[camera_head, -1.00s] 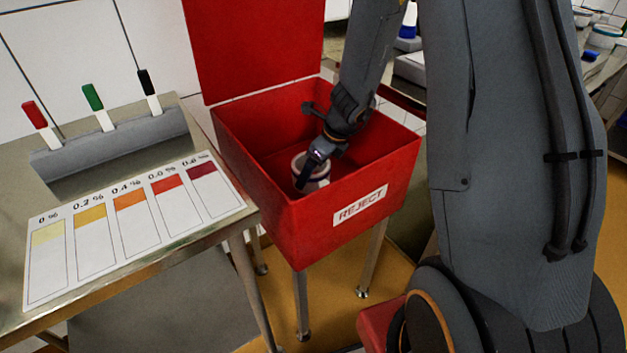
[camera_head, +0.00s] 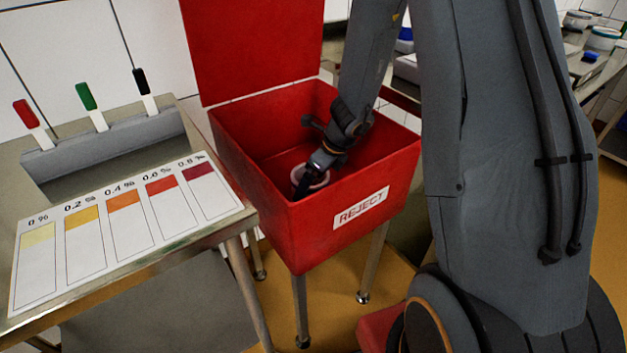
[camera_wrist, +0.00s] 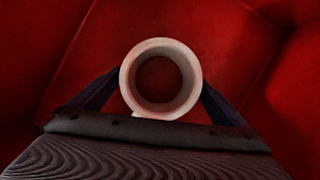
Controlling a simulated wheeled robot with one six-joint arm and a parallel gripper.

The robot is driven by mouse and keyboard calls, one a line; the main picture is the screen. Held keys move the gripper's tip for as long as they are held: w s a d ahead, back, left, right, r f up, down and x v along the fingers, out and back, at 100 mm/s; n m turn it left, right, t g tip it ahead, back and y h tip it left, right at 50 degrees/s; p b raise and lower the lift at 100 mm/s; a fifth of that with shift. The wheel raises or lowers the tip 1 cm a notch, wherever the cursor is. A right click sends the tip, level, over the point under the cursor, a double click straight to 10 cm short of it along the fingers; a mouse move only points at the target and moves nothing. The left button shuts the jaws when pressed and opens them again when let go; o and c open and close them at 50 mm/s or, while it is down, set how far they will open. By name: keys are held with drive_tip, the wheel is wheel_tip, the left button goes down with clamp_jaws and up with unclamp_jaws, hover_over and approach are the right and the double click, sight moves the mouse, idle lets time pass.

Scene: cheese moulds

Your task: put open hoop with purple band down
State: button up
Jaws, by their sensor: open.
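The hoop (camera_head: 312,178) is a pale open ring inside the red reject bin (camera_head: 287,233), low near its front-left corner. In the wrist view the hoop (camera_wrist: 189,80) is seen from above, with red showing through its middle. No purple band can be made out in either view. My gripper (camera_head: 308,183) reaches down into the bin at the hoop. In the wrist view its two dark fingers (camera_wrist: 160,92) stand on either side of the hoop. They are open, and I cannot tell whether they touch it.
The bin's lid (camera_head: 255,45) stands open at the back. At left is a steel table (camera_head: 215,235) with a colour chart (camera_head: 125,232) and a grey rack (camera_head: 105,143) holding red, green and black markers. The bin walls stand close around my gripper.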

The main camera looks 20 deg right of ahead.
drive_tip(key=p+v, duration=0.4)
drive_tip(key=v, duration=0.8)
drive_tip(key=shift+p, duration=0.3)
drive_tip(key=shift+r, duration=0.15)
